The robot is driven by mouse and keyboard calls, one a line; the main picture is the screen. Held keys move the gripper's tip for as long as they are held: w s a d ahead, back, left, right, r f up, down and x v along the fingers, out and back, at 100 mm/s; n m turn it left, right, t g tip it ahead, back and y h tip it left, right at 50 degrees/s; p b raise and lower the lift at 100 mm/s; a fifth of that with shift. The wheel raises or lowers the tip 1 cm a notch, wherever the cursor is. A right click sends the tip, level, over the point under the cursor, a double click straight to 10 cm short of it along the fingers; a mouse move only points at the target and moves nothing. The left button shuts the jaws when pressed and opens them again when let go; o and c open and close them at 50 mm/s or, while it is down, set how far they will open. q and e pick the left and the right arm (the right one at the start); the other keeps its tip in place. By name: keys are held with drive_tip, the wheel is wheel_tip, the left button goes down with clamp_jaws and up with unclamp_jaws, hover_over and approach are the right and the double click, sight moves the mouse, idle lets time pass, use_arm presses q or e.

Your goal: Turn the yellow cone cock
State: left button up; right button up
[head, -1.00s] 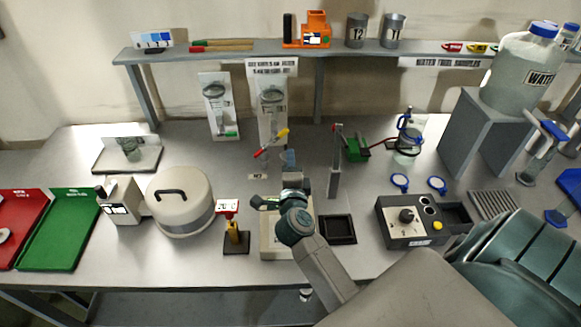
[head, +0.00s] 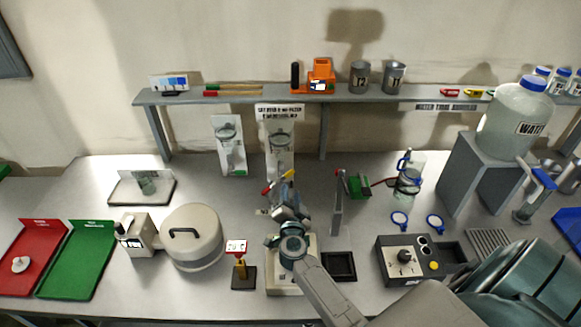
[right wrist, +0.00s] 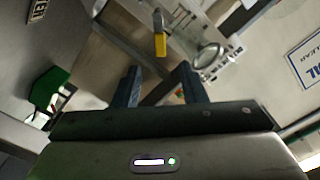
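The yellow cone cock (head: 288,174) is a small yellow handle low on the glassware at the back of the bench, beside a red handle (head: 266,189). It also shows in the right wrist view (right wrist: 160,45), ahead of the gap between my fingers and apart from them. My right gripper (head: 284,190) reaches toward the glassware, just in front of and below the cock. In the right wrist view its two fingers (right wrist: 157,82) are apart with nothing between them. The arm hides part of the glassware's lower end. My left gripper is not in view.
A grey post (head: 337,205) and a green clamp (head: 357,185) stand to the right of my gripper. A shelf (head: 420,98) runs above the bench.

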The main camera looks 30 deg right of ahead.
sight(290, 174)
drive_tip(key=p+x, duration=0.1)
drive_tip(key=x, duration=0.9)
drive_tip(key=shift+w, duration=0.15)
drive_tip(key=shift+d, duration=0.1)
clamp_jaws()
